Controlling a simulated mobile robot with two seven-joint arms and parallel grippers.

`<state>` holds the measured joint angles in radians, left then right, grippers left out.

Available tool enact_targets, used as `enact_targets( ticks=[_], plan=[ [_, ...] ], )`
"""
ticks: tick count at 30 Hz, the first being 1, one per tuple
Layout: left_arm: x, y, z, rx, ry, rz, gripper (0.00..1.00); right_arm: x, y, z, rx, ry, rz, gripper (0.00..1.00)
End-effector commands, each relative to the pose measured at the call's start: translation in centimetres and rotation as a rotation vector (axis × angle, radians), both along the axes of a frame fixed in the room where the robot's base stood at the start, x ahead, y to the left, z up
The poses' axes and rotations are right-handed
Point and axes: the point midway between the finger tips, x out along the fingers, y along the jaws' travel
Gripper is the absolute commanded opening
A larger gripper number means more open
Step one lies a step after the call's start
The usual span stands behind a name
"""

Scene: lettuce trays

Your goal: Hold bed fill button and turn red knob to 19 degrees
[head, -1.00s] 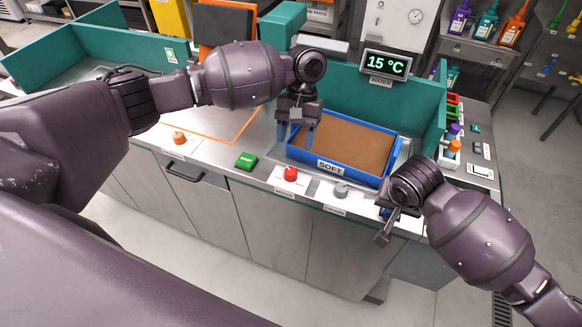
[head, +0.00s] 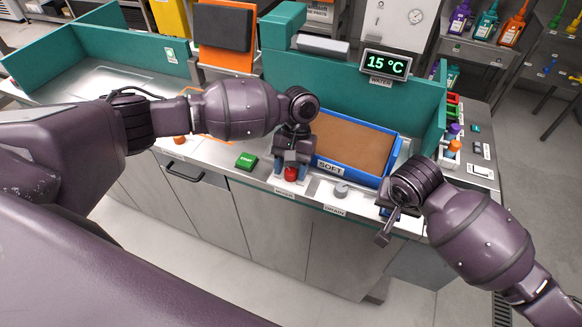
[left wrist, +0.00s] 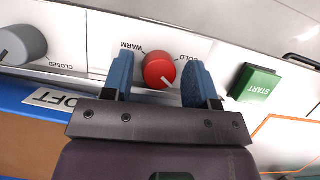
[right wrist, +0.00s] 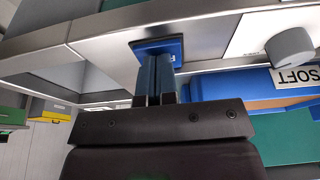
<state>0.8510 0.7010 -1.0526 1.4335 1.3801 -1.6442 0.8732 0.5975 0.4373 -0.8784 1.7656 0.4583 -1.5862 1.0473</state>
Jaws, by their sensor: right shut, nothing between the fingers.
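The red knob (head: 291,175) sits on the counter front, between WARM and COLD marks in the left wrist view (left wrist: 159,71). My left gripper (head: 290,170) is open, its blue fingers on either side of the knob with gaps showing. The temperature display (head: 386,64) reads 15 °C. A blue button (right wrist: 158,47) shows in the right wrist view, its label not legible. My right gripper (right wrist: 158,60) is shut and empty, its fingertips at the blue button; they appear to touch it. In the head view my right wrist mostly hides that button.
A green START button (head: 246,161) lies left of the red knob. A grey knob (head: 341,190) with a CLOSED mark lies to its right. A blue tray (head: 396,152) marked SOFT, filled with brown material, stands behind them.

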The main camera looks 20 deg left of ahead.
Motion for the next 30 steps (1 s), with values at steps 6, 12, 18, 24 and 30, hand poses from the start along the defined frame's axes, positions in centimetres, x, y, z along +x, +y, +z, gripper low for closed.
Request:
enact_targets(
  ticks=[6, 12, 18, 24, 30],
  plan=[
    [0.0, -0.01, -0.05, 0.0, 0.001, 0.0, 0.19, -0.15, -0.1, -0.36, -0.004, 0.006, -0.001, 0.0],
    [0.01, -0.05, -0.04, 0.0, 0.0, -0.026, 0.12, -0.15, -0.1, -0.35, -0.004, 0.006, -0.001, 0.0],
    [0.01, -0.13, -0.03, 0.0, 0.0, -0.178, 0.11, -0.15, -0.1, -0.35, -0.004, 0.006, -0.001, 0.0],
    [0.02, -0.1, -0.02, 0.001, 0.0, -0.272, 0.11, -0.14, -0.1, -0.35, -0.004, 0.006, -0.001, 0.0],
    [0.03, -0.08, 0.0, 0.001, 0.0, -0.278, 0.11, -0.14, -0.1, -0.35, -0.004, 0.006, -0.001, 0.0]
  ],
)
